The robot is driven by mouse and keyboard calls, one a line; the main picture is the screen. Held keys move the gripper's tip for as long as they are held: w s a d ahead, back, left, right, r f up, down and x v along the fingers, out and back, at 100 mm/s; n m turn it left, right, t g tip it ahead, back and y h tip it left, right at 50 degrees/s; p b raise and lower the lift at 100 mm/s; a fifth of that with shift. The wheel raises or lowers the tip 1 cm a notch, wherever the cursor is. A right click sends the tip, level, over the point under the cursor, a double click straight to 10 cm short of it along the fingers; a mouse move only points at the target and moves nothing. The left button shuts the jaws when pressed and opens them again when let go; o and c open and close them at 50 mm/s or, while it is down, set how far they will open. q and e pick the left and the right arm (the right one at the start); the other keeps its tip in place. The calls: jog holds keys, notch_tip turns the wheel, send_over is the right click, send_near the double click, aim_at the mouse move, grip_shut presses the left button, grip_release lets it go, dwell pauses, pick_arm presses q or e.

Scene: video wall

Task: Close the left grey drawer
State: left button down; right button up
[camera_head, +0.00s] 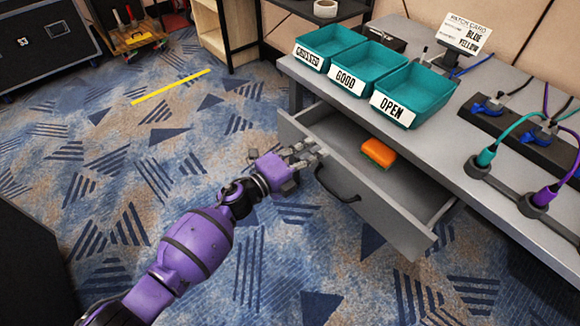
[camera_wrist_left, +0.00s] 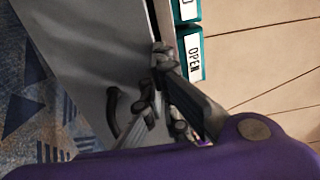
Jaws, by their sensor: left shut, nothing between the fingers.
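The grey drawer (camera_head: 395,222) under the grey table is pulled open, with a dark curved handle (camera_head: 338,186) on its front. An orange block (camera_head: 378,153) lies inside it. My left gripper (camera_head: 318,152) is shut and empty at the drawer front, close to its top edge and left of the handle; I cannot tell if it touches. In the left wrist view the gripper (camera_wrist_left: 160,58) is in front of the drawer face (camera_wrist_left: 100,60), with the handle (camera_wrist_left: 113,112) beside it. My right gripper is in neither view.
Teal trays labelled CLOSSED (camera_head: 330,40), GOOD (camera_head: 371,62) and OPEN (camera_head: 425,85) stand on the table. A patch card (camera_head: 464,35) and cable sockets (camera_head: 520,130) are to their right. Patterned carpet (camera_head: 130,150) lies clear left of the drawer.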

pick_arm(q)
jog(key=b+x, duration=0.3)
jog(key=x, duration=0.7)
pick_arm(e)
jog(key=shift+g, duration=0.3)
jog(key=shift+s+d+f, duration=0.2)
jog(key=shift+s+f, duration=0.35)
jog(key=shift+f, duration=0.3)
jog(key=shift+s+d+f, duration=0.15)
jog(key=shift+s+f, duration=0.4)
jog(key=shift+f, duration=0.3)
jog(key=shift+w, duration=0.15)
